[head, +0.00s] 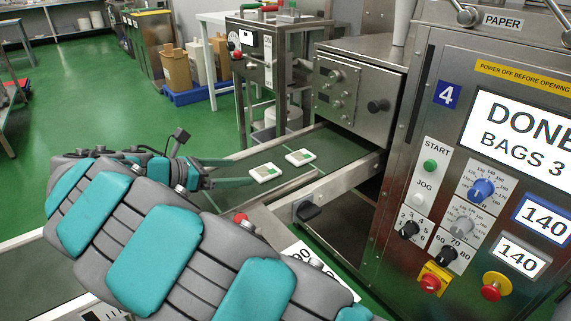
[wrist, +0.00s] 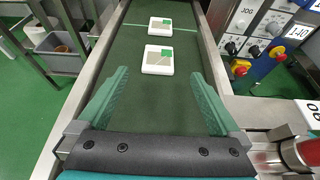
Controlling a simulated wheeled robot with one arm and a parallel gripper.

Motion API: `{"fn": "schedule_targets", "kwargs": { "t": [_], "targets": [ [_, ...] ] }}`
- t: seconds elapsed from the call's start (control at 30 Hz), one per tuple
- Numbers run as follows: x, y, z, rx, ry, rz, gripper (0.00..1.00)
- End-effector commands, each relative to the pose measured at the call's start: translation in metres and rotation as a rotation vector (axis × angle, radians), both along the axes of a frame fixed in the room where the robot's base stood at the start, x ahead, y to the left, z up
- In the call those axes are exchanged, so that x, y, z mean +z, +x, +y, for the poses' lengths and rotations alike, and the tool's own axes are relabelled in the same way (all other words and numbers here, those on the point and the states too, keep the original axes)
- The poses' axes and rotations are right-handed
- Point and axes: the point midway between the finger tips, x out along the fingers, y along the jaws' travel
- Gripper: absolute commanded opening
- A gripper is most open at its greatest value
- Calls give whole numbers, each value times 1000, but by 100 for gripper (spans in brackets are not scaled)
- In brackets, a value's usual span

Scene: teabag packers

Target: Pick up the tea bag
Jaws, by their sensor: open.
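The nearer tea bag (head: 265,172) also shows in the wrist view (wrist: 158,60). The farther tea bag (head: 300,157) lies beyond it, also in the wrist view (wrist: 160,25). My gripper (head: 242,172) is open, its two teal fingers pointing along the belt. In the wrist view the gripper (wrist: 160,74) has nothing between its fingers. The nearer tea bag lies just beyond the fingertips, roughly centred between them.
The belt (wrist: 160,105) has metal side rails. The packing machine (head: 420,190) stands right, its screen (head: 520,130) reading DONE, BAGS 3. A red button (wrist: 308,152) sits beside the right rail. A small, partly hidden pale item lies at the head view's bottom left.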

Motion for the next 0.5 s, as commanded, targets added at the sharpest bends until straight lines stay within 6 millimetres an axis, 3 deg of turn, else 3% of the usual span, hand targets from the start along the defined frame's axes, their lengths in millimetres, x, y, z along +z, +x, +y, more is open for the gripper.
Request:
{"fn": "schedule_targets", "kwargs": {
  "t": [0.5],
  "targets": [
    [-17,25,-36,-4,-1,1,100]
  ]
}}
